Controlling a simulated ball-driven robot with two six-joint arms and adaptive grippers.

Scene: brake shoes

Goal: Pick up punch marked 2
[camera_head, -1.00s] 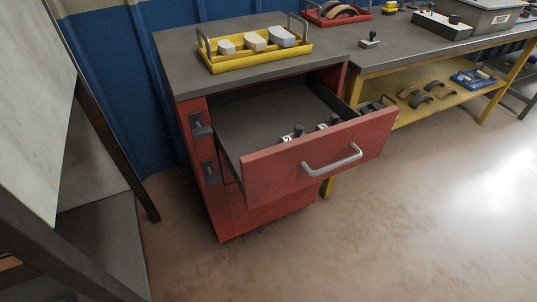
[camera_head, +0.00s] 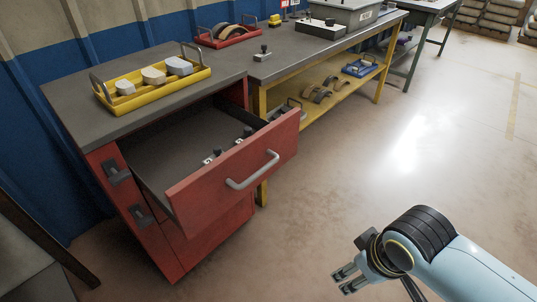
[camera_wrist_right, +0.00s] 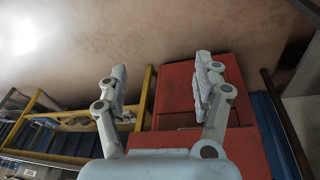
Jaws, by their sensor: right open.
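The red cabinet's top drawer (camera_head: 235,172) is pulled open. Inside, near its front panel, stand two small dark-topped punches with white labels, a nearer one (camera_head: 217,153) and a farther one (camera_head: 247,133). Their numbers are too small to read. A similar small dark-knobbed piece (camera_head: 263,50) stands on the workbench. My right gripper (camera_head: 341,281) is open and empty, in front of and to the right of the drawer, well apart from it. It also shows in the right wrist view (camera_wrist_right: 161,72), with its fingers spread. My left gripper is out of view.
A yellow tray (camera_head: 150,100) with several pale blocks sits on the cabinet top. The yellow-framed workbench (camera_head: 310,50) carries a red tray (camera_head: 228,42) and a grey bin. Its lower shelf holds brake shoes and a blue tray. Open floor lies right of the drawer.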

